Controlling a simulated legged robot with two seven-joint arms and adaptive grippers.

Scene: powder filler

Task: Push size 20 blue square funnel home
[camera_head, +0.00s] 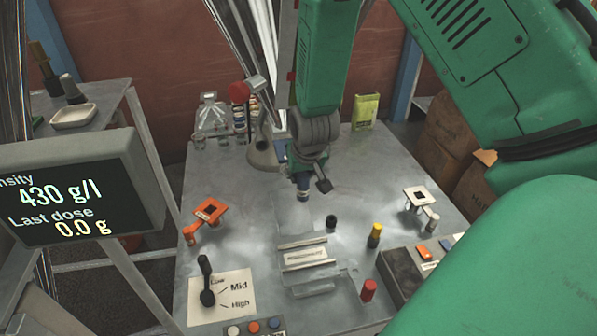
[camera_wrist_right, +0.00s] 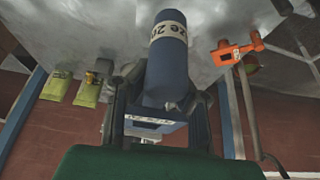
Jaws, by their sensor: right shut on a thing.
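The size 20 blue square funnel (camera_wrist_right: 166,70) is in my right gripper in the right wrist view. Its blue cylindrical part carries a white label with a partly visible "20". A blue squared part (camera_wrist_right: 150,130) with a white label shows behind it, between the fingers. My right gripper (camera_wrist_right: 170,100) is shut on the funnel. In the head view, my right gripper (camera_head: 306,168) hangs over the back middle of the table, with the funnel's blue end (camera_head: 303,188) pointing down below it. Most of the funnel is hidden there. My left gripper is not in view.
On the metal table (camera_head: 250,255) stand an orange square funnel (camera_head: 208,211) at left and a white one (camera_head: 417,196) at right. Bottles (camera_head: 212,115) stand behind.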

